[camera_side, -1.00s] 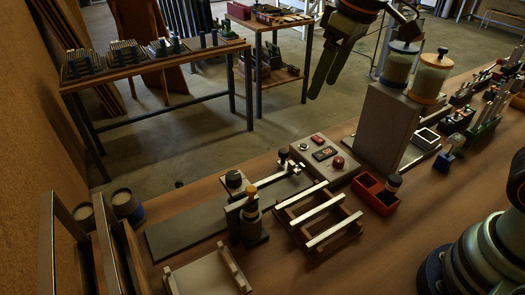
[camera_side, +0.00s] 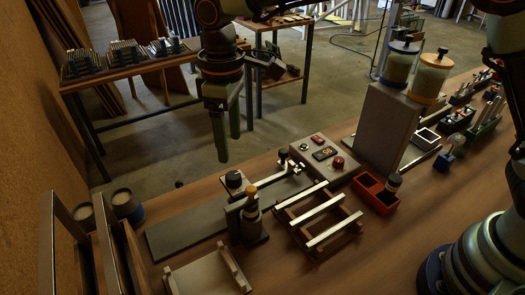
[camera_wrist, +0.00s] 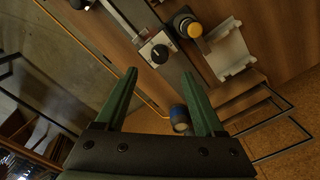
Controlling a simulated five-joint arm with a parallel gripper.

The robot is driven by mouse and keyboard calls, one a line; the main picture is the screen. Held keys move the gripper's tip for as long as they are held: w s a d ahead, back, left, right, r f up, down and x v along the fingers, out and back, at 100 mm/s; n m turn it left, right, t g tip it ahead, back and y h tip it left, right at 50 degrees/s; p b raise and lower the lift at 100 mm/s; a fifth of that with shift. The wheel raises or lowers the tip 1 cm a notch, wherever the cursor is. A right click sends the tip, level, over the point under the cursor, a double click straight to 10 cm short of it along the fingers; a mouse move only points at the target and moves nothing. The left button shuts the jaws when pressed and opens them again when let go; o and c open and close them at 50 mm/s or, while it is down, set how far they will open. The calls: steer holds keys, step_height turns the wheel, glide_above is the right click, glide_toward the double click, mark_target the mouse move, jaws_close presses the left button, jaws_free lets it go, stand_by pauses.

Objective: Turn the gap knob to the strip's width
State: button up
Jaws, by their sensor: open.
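In the wrist view my gripper (camera_wrist: 159,74) is open and empty. I cannot tell which piece is the strip.
A wooden rack with pale bars (camera_side: 318,222) stands right of the fixture. A red bin (camera_side: 376,193), a control box with a red button (camera_side: 322,157) and a tall grey block (camera_side: 385,128) stand farther right. A flat grey plate (camera_side: 174,237) lies left.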

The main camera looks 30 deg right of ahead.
mark_target(233, 175)
step_height(233, 175, down, 9)
steer(key=shift+r, duration=0.1)
steer(key=shift+c, duration=0.3)
jaws_close()
